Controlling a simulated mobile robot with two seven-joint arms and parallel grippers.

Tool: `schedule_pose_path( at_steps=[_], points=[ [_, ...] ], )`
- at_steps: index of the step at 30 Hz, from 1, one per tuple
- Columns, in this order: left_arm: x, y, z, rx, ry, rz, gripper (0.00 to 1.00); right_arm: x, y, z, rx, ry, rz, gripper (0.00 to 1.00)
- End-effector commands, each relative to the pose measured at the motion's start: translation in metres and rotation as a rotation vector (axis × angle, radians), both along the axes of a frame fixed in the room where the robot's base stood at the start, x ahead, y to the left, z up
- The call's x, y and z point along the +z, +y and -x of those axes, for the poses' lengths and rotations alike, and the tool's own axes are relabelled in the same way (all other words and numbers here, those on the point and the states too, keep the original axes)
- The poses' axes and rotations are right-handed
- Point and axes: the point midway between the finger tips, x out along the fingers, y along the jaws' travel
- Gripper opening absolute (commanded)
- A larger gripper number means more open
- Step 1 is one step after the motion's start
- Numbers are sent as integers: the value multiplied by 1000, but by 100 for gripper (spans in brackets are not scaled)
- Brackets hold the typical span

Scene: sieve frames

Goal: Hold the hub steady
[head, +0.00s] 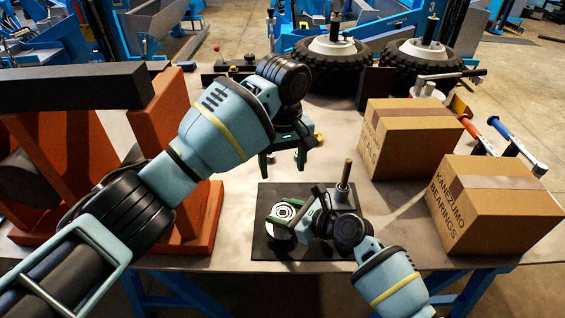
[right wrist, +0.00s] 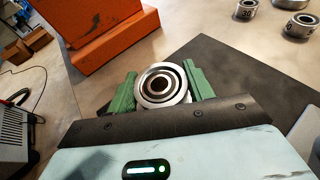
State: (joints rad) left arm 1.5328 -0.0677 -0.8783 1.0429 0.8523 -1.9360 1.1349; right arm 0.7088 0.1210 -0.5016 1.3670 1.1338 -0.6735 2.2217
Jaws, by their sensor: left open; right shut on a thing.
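The hub (head: 284,211), a silver round piece with dark concentric rings on its face, is at the left part of the black mat (head: 262,248). My right gripper (right wrist: 162,88) is shut on it, with one green finger on each side; the hub (right wrist: 160,84) faces up in the right wrist view. Its underside is hidden. My left gripper (head: 284,162) is open and empty, above the table behind the hub and apart from it.
An upright metal post (head: 345,180) stands on the mat right of the hub. Small metal rings (right wrist: 246,9) lie on the table beyond. An orange press frame (head: 202,225) stands left. Cardboard boxes (head: 412,135) stand right. Wheels with tyres (head: 335,62) are at the back.

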Motion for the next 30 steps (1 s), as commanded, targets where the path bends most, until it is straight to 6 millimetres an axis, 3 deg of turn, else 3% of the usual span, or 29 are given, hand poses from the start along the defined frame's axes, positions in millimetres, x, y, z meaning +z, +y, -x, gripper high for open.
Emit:
schedule_pose_path(
  at_steps=[1, 2, 7, 20, 30],
  points=[
    [0, 0, 0, 0, 0, 0, 63, 1, -2, -1, -3, -3, 2, 0],
    [0, 0, 0, 0, 0, 0, 63, 1, -2, -1, -3, -3, 2, 53],
    [0, 0, 0, 0, 0, 0, 63, 0, -1, -1, -2, -2, 1, 75],
    [0, 0, 0, 0, 0, 0, 63, 2, -6, 3, -2, -1, 0, 77],
    [0, 0, 0, 0, 0, 0, 63, 20, -49, 31, -2, -2, 2, 77]
  ],
)
